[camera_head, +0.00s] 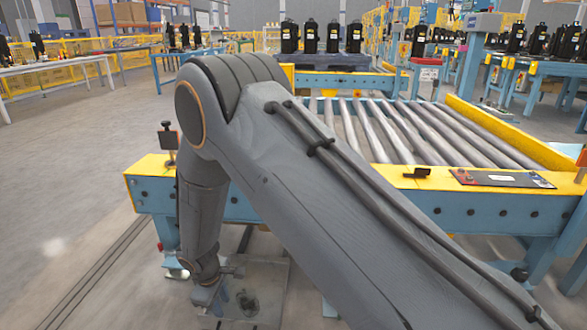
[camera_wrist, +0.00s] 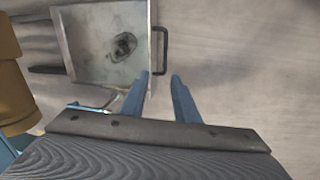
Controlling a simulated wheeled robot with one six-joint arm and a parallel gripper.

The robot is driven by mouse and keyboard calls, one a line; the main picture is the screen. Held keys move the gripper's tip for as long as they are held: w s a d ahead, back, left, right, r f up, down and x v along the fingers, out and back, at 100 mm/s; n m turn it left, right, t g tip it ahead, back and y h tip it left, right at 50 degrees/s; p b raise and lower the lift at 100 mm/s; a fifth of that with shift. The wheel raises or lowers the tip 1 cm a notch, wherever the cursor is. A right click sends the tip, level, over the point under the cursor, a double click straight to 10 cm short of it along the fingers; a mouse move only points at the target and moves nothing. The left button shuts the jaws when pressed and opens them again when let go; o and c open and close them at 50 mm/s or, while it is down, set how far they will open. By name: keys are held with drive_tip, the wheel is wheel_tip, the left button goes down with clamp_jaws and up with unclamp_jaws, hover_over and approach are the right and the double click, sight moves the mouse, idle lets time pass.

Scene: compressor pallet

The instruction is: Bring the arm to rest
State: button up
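My arm stretches across the head view from the lower right up to a bend, then hangs down in front of the conveyor. My gripper (camera_head: 208,295) points down at the lower left of that view, partly cut by my wrist. In the wrist view its two blue fingers (camera_wrist: 160,82) stand apart with nothing between them. Below them is a grey open-topped box (camera_wrist: 92,75) with a dark handle (camera_wrist: 161,50) on one side and a dark patch or object inside. The fingers appear over the handle side; the height gap cannot be told.
A blue and yellow roller conveyor (camera_head: 440,135) stands close behind my arm, its near frame (camera_head: 150,190) beside the forearm. Black compressors (camera_head: 333,37) stand in a row at the back. A white worktable (camera_head: 55,65) is at the far left. The floor at left (camera_head: 60,190) is clear.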

drive_tip(key=s+d+r+m, duration=0.2)
drive_tip(key=s+d+r, duration=0.1)
drive_tip(key=r, duration=0.5)
drive_tip(key=s+d+r+m, duration=0.1)
drive_tip(key=s+d+r, duration=0.2)
drive_tip(key=r, duration=0.4)
drive_tip(key=s+d+r+m, duration=0.2)
drive_tip(key=d+r, duration=0.2)
drive_tip(key=r, duration=0.4)
drive_tip(key=s+d+r+m+g+y, duration=0.1)
drive_tip(key=s+d+r+m, duration=0.1)
drive_tip(key=s+d+r, duration=0.45)
drive_tip(key=s+d+r+m+g+y, duration=0.1)
drive_tip(key=s+d+r+m, duration=0.2)
drive_tip(key=s, duration=0.7)
drive_tip(key=d+r+m+h+p, duration=0.1)
drive_tip(key=d+r+m+p, duration=0.1)
drive_tip(key=d+r+p, duration=0.9)
drive_tip(key=d+r+m+p, duration=0.3)
drive_tip(key=d+r+p, duration=0.7)
drive_tip(key=r+p, duration=0.5)
drive_tip(key=p, duration=0.6)
drive_tip(key=shift+d+m+h, duration=0.3)
drive_tip(key=shift+d+h, duration=0.05)
drive_tip(key=shift+h, duration=0.05)
drive_tip(key=shift+r, duration=0.1)
